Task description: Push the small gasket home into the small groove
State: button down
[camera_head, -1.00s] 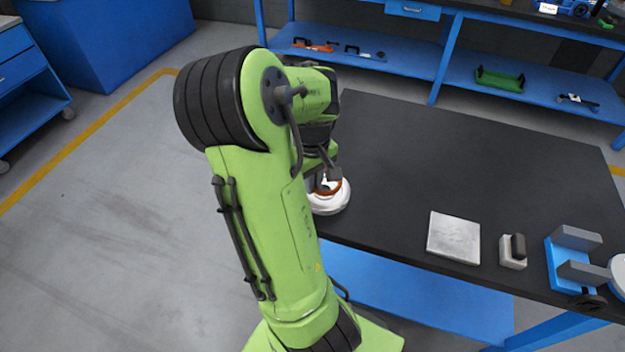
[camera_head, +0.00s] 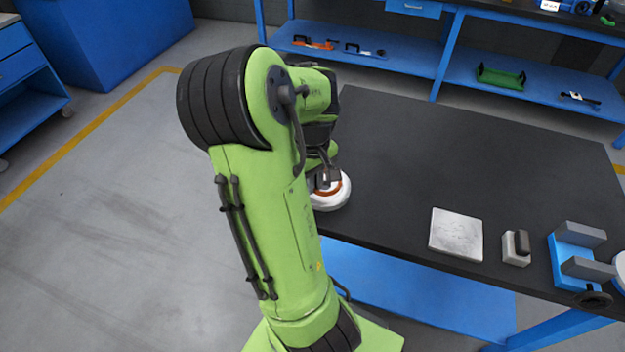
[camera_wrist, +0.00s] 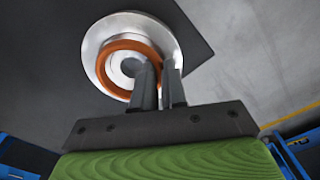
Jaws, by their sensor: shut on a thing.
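The shell (camera_wrist: 92,50) is a round, pale metal flanged piece at the near left edge of the dark table. It also shows in the head view (camera_head: 332,203), partly behind my arm. The small gasket (camera_wrist: 108,49) is an orange ring lying over the shell around its central opening. It shows as an orange arc in the head view (camera_head: 335,191). My gripper (camera_wrist: 158,68) is shut on the ring's right side, with a finger on each side of the band. The fingers hide that part, and I cannot tell whether the ring sits down in the groove.
A flat silver plate (camera_head: 456,235), a small grey block with a dark top (camera_head: 516,249) and a blue vise (camera_head: 575,258) stand along the table's front right. The middle of the table (camera_head: 460,150) is clear. Blue shelving is behind.

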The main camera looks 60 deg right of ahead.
jog(key=shift+f, duration=0.25)
jog(key=c, duration=1.6)
grip_release()
jog(key=shift+f, duration=0.1)
jog(key=shift+c, duration=0.2)
jog(key=o, duration=0.5)
jog(key=shift+o, duration=0.2)
notch_tip(320, 180, up, 16)
jog(key=p, duration=0.6)
jog(key=shift+f, duration=0.1)
